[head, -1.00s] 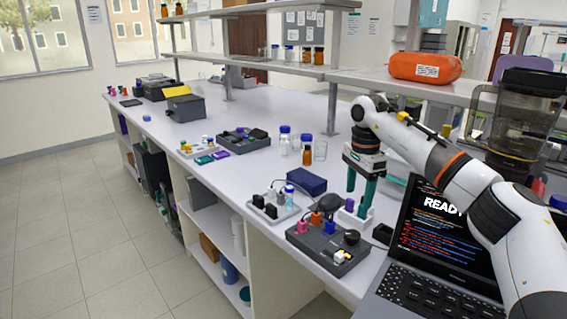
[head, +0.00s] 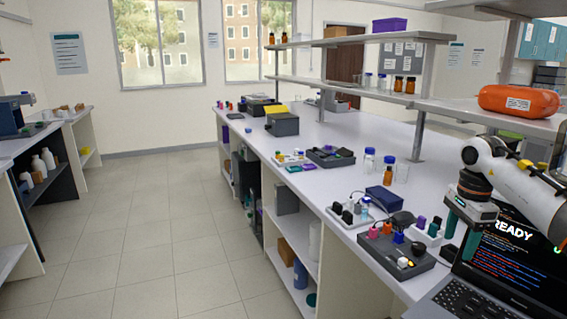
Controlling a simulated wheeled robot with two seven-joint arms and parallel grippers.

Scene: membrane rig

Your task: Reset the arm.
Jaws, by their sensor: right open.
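My right arm comes in from the right edge. Its gripper (head: 462,236) has teal fingers and points down, open, over the bench near the laptop. I see nothing between the fingers, though the laptop side is partly hidden. A laptop (head: 462,299) stands open at the front right with "READY" on its screen, partly covered by my arm. A dark grey control box (head: 388,258) with coloured knobs sits to the left of the gripper, apart from it. A small white rack (head: 425,237) with a purple piece stands just left of the gripper. My left gripper is not in view.
The long white bench (head: 370,135) runs away to the back. A dark blue box (head: 383,199), bottles (head: 369,160) and a grey tray (head: 331,156) lie along it. An orange case (head: 518,101) rests on the shelf above my arm. The floor (head: 150,230) to the left is clear.

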